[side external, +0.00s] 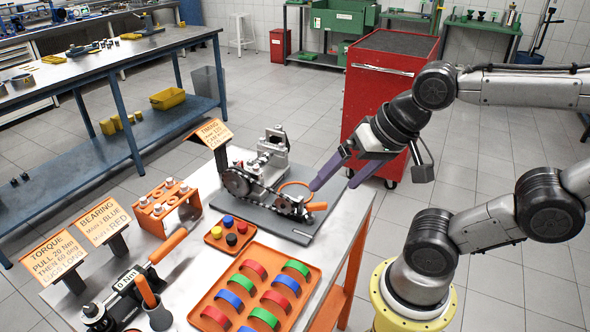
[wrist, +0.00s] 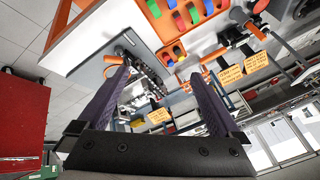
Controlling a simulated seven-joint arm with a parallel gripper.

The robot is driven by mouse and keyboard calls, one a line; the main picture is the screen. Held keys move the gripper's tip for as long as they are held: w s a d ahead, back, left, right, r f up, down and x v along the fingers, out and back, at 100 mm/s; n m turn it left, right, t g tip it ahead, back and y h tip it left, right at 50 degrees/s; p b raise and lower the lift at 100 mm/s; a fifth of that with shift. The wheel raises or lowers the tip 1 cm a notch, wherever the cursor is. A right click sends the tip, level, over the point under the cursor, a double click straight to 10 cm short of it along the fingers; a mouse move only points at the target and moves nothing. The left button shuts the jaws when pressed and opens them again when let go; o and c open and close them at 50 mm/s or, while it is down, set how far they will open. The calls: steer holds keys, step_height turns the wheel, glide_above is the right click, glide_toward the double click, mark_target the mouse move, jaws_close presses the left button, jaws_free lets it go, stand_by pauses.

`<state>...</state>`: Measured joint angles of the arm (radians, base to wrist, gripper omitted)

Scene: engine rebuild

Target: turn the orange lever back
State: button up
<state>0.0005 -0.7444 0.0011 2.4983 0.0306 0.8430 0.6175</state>
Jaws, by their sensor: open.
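The orange lever (side external: 317,206) sticks out from the near right end of the engine timing assembly, beside the small sprocket (side external: 288,204). A thin orange ring (side external: 295,186) shows just behind it. In the wrist view, orange (wrist: 111,59) shows beside the left finger, partly hidden; I cannot separate lever from ring there. My gripper (side external: 334,184), with two purple fingers, is open and empty. It is above and to the right of the lever, with one fingertip close to the ring and lever; contact cannot be told. The chain (wrist: 146,70) lies between the fingers in the wrist view.
The assembly stands on a grey plate (side external: 301,236) on the workbench. In front is an orange tray (side external: 222,290) of coloured bearing shells, with a small tray (side external: 219,241) of coloured pieces nearby. A timing sign (side external: 213,133) stands behind. A red cabinet (side external: 372,90) stands beyond.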

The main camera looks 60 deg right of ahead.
steer(key=w+a+r+n+g, duration=0.2)
steer(key=w+a+r+n, duration=0.2)
steer(key=n, duration=0.9)
steer(key=shift+w+a+n+g+y, duration=0.4)
steer(key=shift+w+a, duration=0.35)
steer(key=shift+a, duration=0.55)
